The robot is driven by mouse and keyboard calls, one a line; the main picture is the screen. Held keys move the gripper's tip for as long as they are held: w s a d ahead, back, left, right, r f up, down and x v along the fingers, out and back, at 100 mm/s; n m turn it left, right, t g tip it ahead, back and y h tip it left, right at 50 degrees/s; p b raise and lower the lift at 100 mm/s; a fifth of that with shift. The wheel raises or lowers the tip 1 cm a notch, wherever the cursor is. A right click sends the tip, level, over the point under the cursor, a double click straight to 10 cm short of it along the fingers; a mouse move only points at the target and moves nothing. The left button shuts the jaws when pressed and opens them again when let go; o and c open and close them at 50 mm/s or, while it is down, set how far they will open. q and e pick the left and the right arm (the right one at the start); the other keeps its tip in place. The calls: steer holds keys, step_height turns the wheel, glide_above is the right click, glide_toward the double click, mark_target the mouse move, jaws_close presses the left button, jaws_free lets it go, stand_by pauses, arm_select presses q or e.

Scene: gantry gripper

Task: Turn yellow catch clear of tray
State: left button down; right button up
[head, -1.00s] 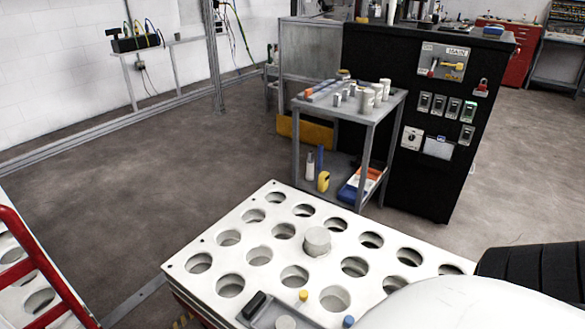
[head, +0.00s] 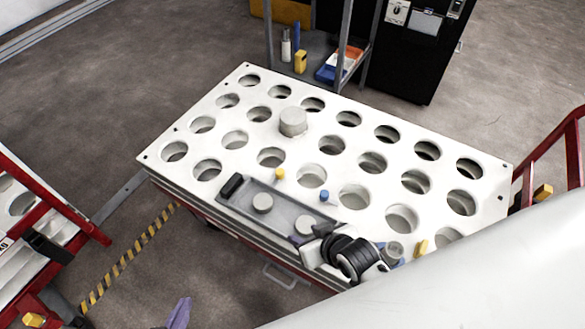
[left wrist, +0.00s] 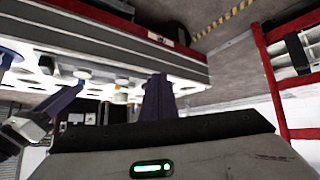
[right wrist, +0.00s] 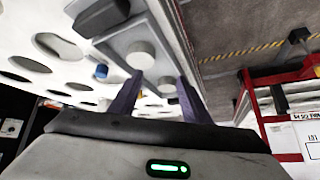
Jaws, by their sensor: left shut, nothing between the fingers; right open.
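In the head view a grey tray (head: 283,216) lies along the near edge of the white perforated table. It has a black handle (head: 231,186) and two pale round knobs, one of them (head: 262,203) left of centre. The small yellow catch (head: 280,174) stands at the tray's far edge, and a blue one (head: 324,196) is right of it. My right gripper (head: 303,239) is over the tray's right end; its fingers (right wrist: 157,98) are apart and empty in the right wrist view. My left gripper (head: 178,312) is low, left of the table, its fingers (left wrist: 158,98) shut and empty.
The white table (head: 375,187) has several round holes and one pale cylinder (head: 292,122) standing on it. A yellow block (head: 421,247) is near its right front. Red rails (head: 50,197) stand at left and right. A grey shelf cart (head: 300,68) is behind.

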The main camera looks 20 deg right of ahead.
steer(key=w+f+b, duration=0.1)
steer(key=w, duration=0.3)
steer(key=w+f+m+g+h+b, duration=0.1)
steer(key=w+b, duration=0.1)
steer(key=w, duration=0.3)
steer(key=w+f+m+b, duration=0.1)
steer(key=w+b, duration=0.1)
steer(key=w, duration=0.3)
steer(key=shift+d+g+h, duration=0.25)
steer(key=shift+g+h, duration=0.05)
steer(key=m+g+h+b, duration=0.1)
steer(key=m+b, duration=0.1)
steer(key=b, duration=0.2)
glide_toward(280, 171)
steer(key=shift+m+g, duration=0.3)
steer(key=b+x, duration=0.4)
steer(key=x, duration=0.3)
steer(key=shift+w+a+f+b, duration=0.15)
steer(key=shift+w+f+b, duration=0.05)
steer(key=shift+b, duration=0.1)
steer(key=shift+w+f+b, duration=0.3)
steer(key=shift+f, duration=0.2)
arm_select(q)
step_height(280, 171, down, 9)
steer(key=d+h, duration=0.1)
steer(key=d, duration=0.1)
steer(key=shift+w+d+g, duration=0.3)
steer(key=shift+w+d, duration=0.05)
steer(key=shift+f, duration=0.1)
